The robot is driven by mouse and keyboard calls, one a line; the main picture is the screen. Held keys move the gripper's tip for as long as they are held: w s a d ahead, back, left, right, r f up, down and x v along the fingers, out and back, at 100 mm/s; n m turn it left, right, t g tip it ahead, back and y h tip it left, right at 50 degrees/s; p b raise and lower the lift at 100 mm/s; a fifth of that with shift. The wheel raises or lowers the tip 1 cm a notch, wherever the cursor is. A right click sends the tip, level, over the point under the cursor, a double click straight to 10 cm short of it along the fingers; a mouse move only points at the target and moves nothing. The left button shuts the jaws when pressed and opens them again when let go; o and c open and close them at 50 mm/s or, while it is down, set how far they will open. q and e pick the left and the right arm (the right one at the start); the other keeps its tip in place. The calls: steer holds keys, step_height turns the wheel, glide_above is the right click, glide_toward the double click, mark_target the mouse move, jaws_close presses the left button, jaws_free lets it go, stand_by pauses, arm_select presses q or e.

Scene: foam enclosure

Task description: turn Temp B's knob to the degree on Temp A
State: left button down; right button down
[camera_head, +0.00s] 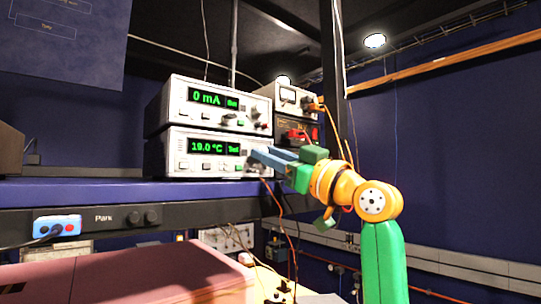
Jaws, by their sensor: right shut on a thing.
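Two white instruments are stacked on the blue shelf. The lower instrument (168,160) has a green display reading 19.0 °C. My right gripper (257,157) reaches in from the right, with its blue fingers at the right end of the lower instrument's front. It is shut on a knob there, which the fingers mostly hide. I cannot read the knob's angle. The upper instrument (165,108) displays 0 mA. No Temp A or Temp B label is legible, and I see no second temperature display. My left gripper is not in view.
The blue shelf (95,190) has free room left of the stack. A meter unit (288,96) and a dark box (292,133) with red parts stand right of it. Orange cables (335,135) hang near my right arm. A blue button box (57,226) sits at the shelf's front edge.

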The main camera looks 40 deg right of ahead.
steer(key=shift+s+r, duration=0.1)
steer(key=shift+r, duration=0.05)
steer(key=c, duration=0.7)
jaws_free()
steer(key=shift+o, duration=0.4)
steer(key=shift+w, duration=0.2)
steer(key=b+v, duration=0.4)
steer(key=v, duration=0.3)
steer(key=shift+b, duration=0.4)
steer(key=shift+f, duration=0.2)
